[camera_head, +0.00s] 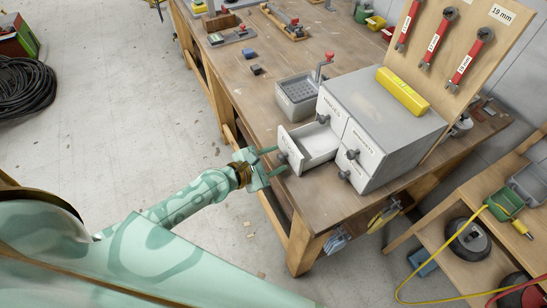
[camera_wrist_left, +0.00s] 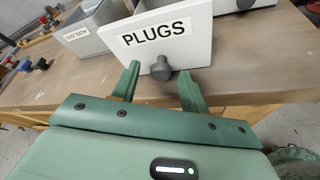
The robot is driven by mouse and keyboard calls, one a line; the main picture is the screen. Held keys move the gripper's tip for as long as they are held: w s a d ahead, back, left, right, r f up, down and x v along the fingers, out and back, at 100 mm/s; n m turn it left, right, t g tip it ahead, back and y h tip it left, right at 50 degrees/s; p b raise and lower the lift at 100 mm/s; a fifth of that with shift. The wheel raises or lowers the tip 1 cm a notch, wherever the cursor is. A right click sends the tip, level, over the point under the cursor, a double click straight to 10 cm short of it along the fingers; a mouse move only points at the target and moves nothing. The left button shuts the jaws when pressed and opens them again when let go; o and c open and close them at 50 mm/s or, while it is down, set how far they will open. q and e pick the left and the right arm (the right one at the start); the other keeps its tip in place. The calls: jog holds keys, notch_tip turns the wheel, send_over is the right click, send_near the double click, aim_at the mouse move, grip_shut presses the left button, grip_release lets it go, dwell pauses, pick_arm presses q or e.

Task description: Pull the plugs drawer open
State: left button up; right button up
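The plugs drawer (camera_head: 318,157) is the white lower-left drawer of a grey cabinet (camera_head: 385,108) on the workbench. It stands pulled out, and its empty-looking inside shows. In the left wrist view its front panel (camera_wrist_left: 195,43) carries the label PLUGS, with a dark round knob (camera_wrist_left: 161,71) below the label. My left gripper (camera_head: 275,160) is at the drawer front, over the bench edge. In the left wrist view the left gripper (camera_wrist_left: 159,78) is open, its fingers apart on either side of the knob, with gaps visible. My right gripper is not in view.
A grey parts bath (camera_head: 294,98) stands beside the cabinet, left of it. A yellow case (camera_head: 402,92) lies on the cabinet top. Wrenches (camera_head: 464,63) hang on a board behind. A coiled black hose (camera_head: 24,88) lies far left. The floor in front of the bench is mostly clear.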

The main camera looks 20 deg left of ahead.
pick_arm(q)
jog(key=v, duration=1.6)
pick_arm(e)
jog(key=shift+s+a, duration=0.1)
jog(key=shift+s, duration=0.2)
pick_arm(q)
jog(key=shift+s+a, duration=0.1)
